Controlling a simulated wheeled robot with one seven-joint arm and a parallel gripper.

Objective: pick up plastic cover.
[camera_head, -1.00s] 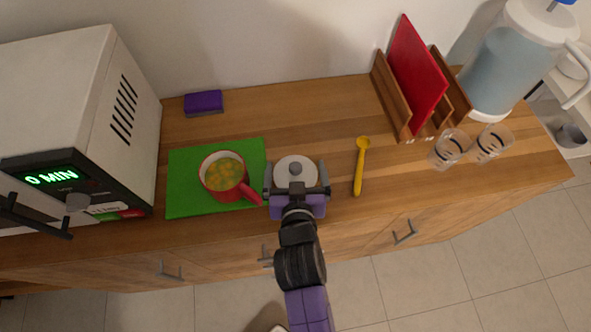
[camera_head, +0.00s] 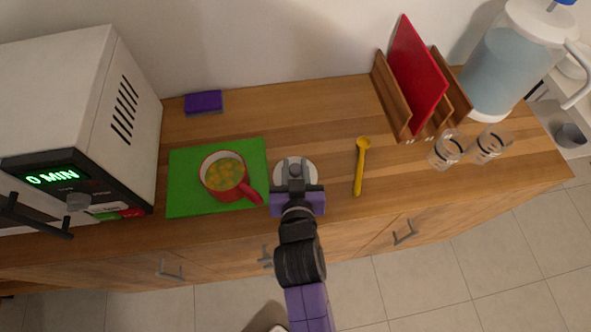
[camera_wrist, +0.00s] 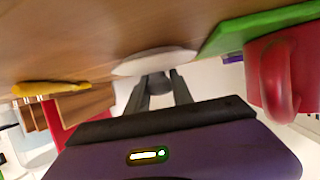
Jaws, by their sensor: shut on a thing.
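The plastic cover is a round white lid (camera_head: 310,172) with a grey knob in its middle, on the wooden counter just right of the green mat. It also shows in the wrist view (camera_wrist: 150,64) as a pale disc seen edge-on. My gripper (camera_head: 294,166) is over the cover with its two fingers close together, shut on the knob. The fingers show in the wrist view (camera_wrist: 160,84), reaching to the middle of the cover. They hide most of the knob. I cannot tell whether the cover is touching the counter.
A red mug of soup (camera_head: 224,172) stands on the green mat (camera_head: 187,190), close left of the gripper. A yellow spoon (camera_head: 359,165) lies to the right. A microwave (camera_head: 75,110), a purple sponge (camera_head: 203,102), glasses (camera_head: 449,148) and a board rack (camera_head: 391,95) surround the area.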

